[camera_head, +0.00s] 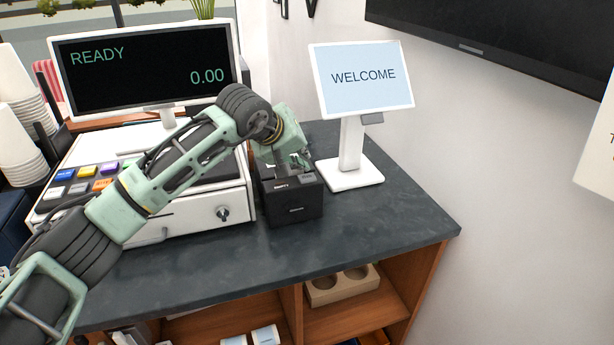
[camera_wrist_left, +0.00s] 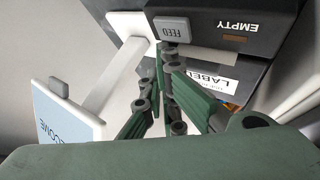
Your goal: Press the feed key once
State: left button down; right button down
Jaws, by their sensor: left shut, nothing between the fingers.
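The feed key (camera_wrist_left: 172,29) is a grey key lettered FEED on the black printer (camera_head: 292,207), beside the EMPTY marking (camera_wrist_left: 238,29). In the head view the key (camera_head: 306,178) is a small grey patch on the printer's top. My left gripper (camera_head: 300,163) is shut and empty, pointing down over the printer. In the left wrist view its fingertips (camera_wrist_left: 168,48) appear right by the key's edge. I cannot tell whether they touch it. My right gripper is in neither view.
A white WELCOME screen (camera_head: 361,78) on a stand is just right of the printer. A cash register (camera_head: 165,205) with a READY display (camera_head: 147,72) is at left. Stacked cups (camera_head: 18,146) stand far left. The dark counter (camera_head: 385,222) is clear in front and at right.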

aim_at(301, 176)
pick_arm(q)
notch_tip(301, 176, up, 5)
jog(key=shift+f+p, duration=0.15)
jog(key=shift+p, duration=0.8)
